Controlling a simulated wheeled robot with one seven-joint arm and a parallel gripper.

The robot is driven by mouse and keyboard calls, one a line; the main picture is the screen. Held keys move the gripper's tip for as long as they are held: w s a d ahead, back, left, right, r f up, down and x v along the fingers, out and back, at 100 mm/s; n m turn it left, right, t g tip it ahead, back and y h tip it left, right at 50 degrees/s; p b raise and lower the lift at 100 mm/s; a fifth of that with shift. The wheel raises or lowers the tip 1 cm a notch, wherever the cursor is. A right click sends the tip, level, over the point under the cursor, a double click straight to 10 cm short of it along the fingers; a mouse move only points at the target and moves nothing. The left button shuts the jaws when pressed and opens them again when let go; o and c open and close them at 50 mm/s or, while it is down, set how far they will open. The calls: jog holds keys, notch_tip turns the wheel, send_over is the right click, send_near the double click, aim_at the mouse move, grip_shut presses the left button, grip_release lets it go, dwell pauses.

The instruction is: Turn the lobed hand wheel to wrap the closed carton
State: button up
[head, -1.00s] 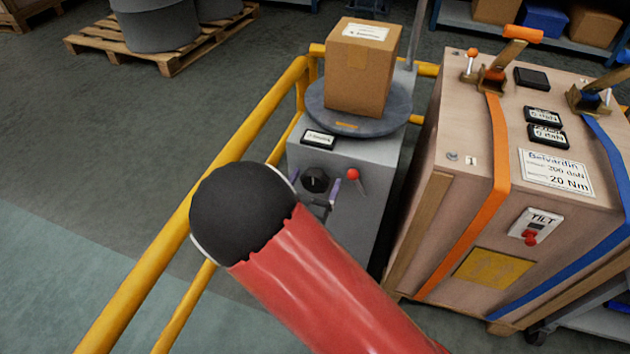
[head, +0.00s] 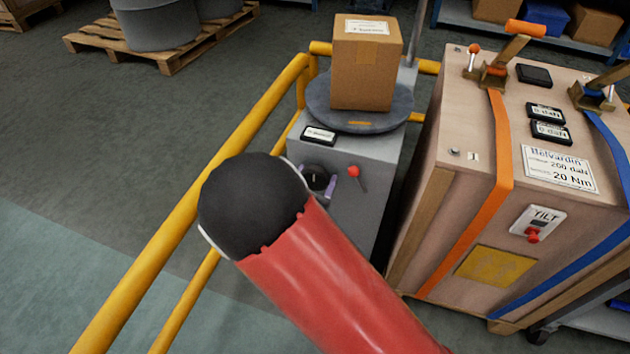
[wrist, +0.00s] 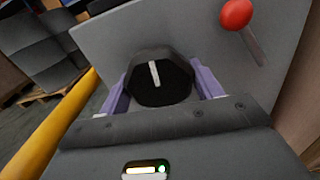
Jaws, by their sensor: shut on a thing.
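The black lobed hand wheel (wrist: 158,78) is on the front of the grey machine (head: 378,175). It has a white pointer line, close to upright in the wrist view. My gripper (wrist: 160,92) is shut on the hand wheel, with a purple finger on each side. In the head view, my gripper (head: 318,183) and the wheel are partly hidden behind my arm. The closed carton (head: 362,75) stands upright on the round grey turntable (head: 330,115) on top of the machine.
A red-knobbed lever (head: 354,171) sits right of the wheel, close to my gripper. Yellow rails (head: 235,140) run along the left and behind the machine. A wooden crate (head: 440,215) with orange and blue straps stands close on the right. Open floor lies left of the rail.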

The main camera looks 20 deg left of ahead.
jog(key=m+b, duration=0.1)
jog(key=b, duration=0.1)
jog(key=m+b, duration=0.2)
jog(key=shift+f, duration=0.3)
jog(key=m+b, duration=0.4)
jog(key=b, duration=0.1)
jog(key=shift+b, duration=0.4)
jog(key=m+b, duration=0.3)
jog(key=b, duration=0.2)
jog(key=shift+a+r, duration=0.1)
jog(key=shift+r+m+b, duration=0.25)
jog(key=shift+m+b, duration=0.75)
jog(key=shift+b, duration=0.3)
jog(key=o, duration=1)
jog(key=shift+c, duration=0.2)
